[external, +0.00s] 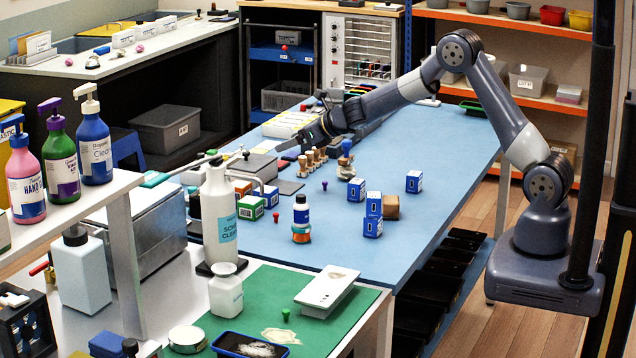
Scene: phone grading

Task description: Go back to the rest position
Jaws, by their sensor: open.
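My gripper (290,145) is at the end of my arm, which reaches leftward from its mount at the right over the blue table (455,155). The gripper is above the far left part of the table, near a row of small wooden-handled pieces (312,160). It is open, and I see nothing held in it. The fingertips are small and partly blend with the things behind them. The arm is bent high at the elbow.
A green mat (258,283) lies in front. The table's right side is mostly clear.

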